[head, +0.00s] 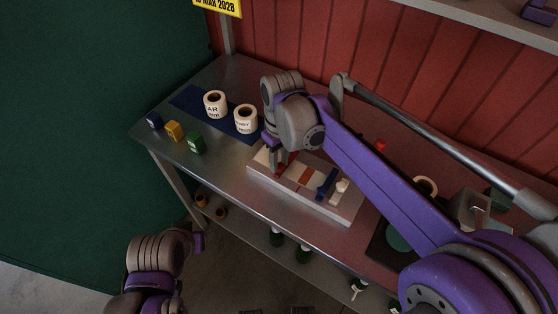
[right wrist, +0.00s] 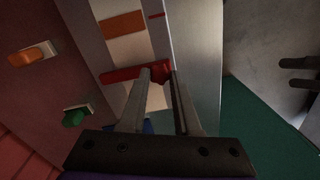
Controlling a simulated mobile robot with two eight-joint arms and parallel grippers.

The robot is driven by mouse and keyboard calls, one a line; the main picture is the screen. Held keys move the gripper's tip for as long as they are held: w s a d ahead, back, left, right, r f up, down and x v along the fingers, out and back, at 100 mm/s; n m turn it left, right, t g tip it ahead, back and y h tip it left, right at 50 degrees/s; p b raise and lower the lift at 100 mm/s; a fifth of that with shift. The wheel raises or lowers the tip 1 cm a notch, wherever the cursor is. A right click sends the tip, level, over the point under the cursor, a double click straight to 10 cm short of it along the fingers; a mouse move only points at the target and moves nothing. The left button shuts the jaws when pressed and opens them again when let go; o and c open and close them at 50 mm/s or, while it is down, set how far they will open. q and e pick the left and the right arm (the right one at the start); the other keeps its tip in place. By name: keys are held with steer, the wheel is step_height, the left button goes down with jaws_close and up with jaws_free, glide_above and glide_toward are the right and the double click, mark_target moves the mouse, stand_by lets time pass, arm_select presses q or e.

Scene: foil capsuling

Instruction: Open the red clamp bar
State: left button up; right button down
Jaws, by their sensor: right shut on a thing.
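The red clamp bar (head: 280,169) lies across the left end of a pale fixture board (head: 328,207) on the metal bench. It also shows in the right wrist view as a red strip (right wrist: 122,74) at the fingertips. My right gripper (head: 275,160) reaches down onto it. In the right wrist view its two fingers (right wrist: 160,75) are shut on the red bar, partly hiding it. Whether the bar is raised or flat I cannot tell. My left arm is at the lower left, away from the bench; its fingers do not show clearly.
An orange-brown strip (head: 305,175), a blue bar (head: 327,185) and a white piece (head: 342,187) are on the board. Two label rolls (head: 215,104) stand on a blue mat. Blue, yellow and green blocks (head: 196,143) sit near the left edge. My right arm covers much of the bench's right side.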

steer(key=shift+w+d+r+g+y, duration=0.25)
steer(key=shift+w+r+g+y, duration=0.1)
steer(key=shift+r+g, duration=0.2)
steer(key=shift+w+d+r+g+y, duration=0.25)
steer(key=shift+w+r+g+y, duration=0.1)
steer(key=shift+r+g, duration=0.15)
steer(key=shift+w+d+r+g+y, duration=0.4)
steer(key=shift+w+r+g+y, duration=0.15)
steer(key=shift+g, duration=0.25)
steer(key=shift+w+d+r+g+y, duration=0.45)
steer(key=shift+w+g+y, duration=0.1)
steer(key=shift+g+y, duration=0.15)
